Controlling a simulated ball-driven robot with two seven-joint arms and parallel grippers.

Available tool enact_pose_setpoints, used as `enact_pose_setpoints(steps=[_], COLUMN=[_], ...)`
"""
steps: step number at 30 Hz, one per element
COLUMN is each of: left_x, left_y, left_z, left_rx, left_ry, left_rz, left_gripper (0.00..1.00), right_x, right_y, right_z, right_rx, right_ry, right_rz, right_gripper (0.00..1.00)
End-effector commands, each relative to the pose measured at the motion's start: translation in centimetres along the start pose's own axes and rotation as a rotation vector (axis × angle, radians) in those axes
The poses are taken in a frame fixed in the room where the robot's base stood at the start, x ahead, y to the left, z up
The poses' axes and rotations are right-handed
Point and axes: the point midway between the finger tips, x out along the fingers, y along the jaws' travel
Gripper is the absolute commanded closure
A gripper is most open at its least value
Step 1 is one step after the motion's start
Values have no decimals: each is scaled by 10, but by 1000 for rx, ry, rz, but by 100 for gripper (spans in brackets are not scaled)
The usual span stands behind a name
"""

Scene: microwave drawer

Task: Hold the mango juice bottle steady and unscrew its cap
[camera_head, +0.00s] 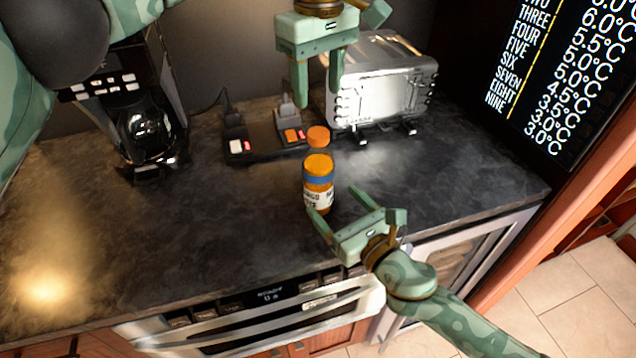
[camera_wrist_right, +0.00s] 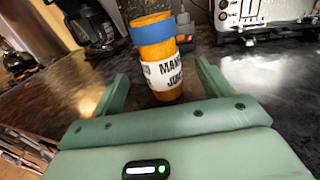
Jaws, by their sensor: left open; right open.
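The mango juice bottle (camera_head: 318,181) stands upright on the dark counter, with orange juice, a blue band and a white label. Its orange cap (camera_head: 318,136) shows above it. A dark gap lies between cap and juice, and I cannot tell whether a clear neck joins them. My left gripper (camera_head: 319,99) is open and empty, pointing down above the cap. My right gripper (camera_head: 333,201) is open low at the bottle's front right.
A coffee maker (camera_head: 145,115) stands at the back left. A silver toaster (camera_head: 385,85) stands behind the bottle to the right, close to my left gripper. A power strip (camera_head: 262,140) with plugs lies behind the bottle. The counter's left and front are clear.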

Motion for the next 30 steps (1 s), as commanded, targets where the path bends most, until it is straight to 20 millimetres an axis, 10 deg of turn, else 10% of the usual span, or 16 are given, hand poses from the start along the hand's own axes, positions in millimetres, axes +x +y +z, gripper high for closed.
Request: enact_pose_setpoints(steps=[12, 24, 30], left_x=[0, 0, 0], left_y=[0, 0, 0], left_z=[0, 0, 0], left_rx=[-1, -1, -1], left_ry=[-1, -2, -2], left_rz=[1, 1, 1], left_gripper=[49, 49, 49], right_x=[79, 89, 88], right_y=[0, 0, 0], right_z=[0, 0, 0], right_rx=[2, 2, 2], right_ry=[0, 0, 0], right_rz=[-1, 0, 0], right_gripper=[22, 22, 72])
